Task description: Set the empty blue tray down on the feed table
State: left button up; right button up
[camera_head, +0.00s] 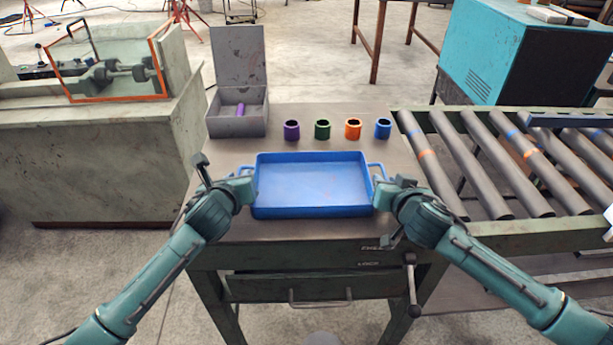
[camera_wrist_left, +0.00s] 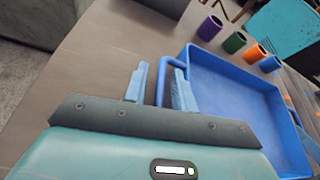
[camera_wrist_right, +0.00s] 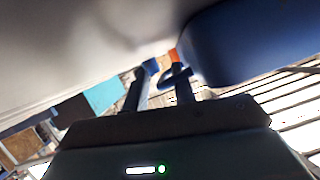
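The empty blue tray (camera_head: 312,190) lies level at the front of the brown-topped table (camera_head: 240,228). It appears to rest on the top; a small gap could not be told. My left gripper (camera_head: 243,176) is at the tray's left handle. In the left wrist view its fingers (camera_wrist_left: 160,88) are apart, with the handle (camera_wrist_left: 163,78) between them and not visibly squeezed. My right gripper (camera_head: 384,184) is at the right handle (camera_head: 377,168). In the right wrist view its fingers (camera_wrist_right: 160,88) are apart, near the blurred handle loop (camera_wrist_right: 174,77).
Purple (camera_head: 291,130), green (camera_head: 322,129), orange (camera_head: 353,129) and blue (camera_head: 383,128) cups stand in a row behind the tray. An open grey box (camera_head: 240,118) with a purple piece is at the back left. A roller conveyor (camera_head: 470,160) adjoins on the right.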

pick_arm(q)
jog(key=shift+o, duration=0.3)
jog(key=shift+s, duration=0.1)
pick_arm(e)
jog(key=shift+o, duration=0.3)
pick_arm(q)
jog(key=v, duration=1.1)
jog(key=shift+s+r, duration=0.2)
jog(key=shift+s, duration=0.15)
pick_arm(e)
jog(key=shift+s, duration=0.1)
jog(key=v, duration=1.1)
jog(key=shift+s+r, duration=0.2)
jog(key=shift+s, duration=0.15)
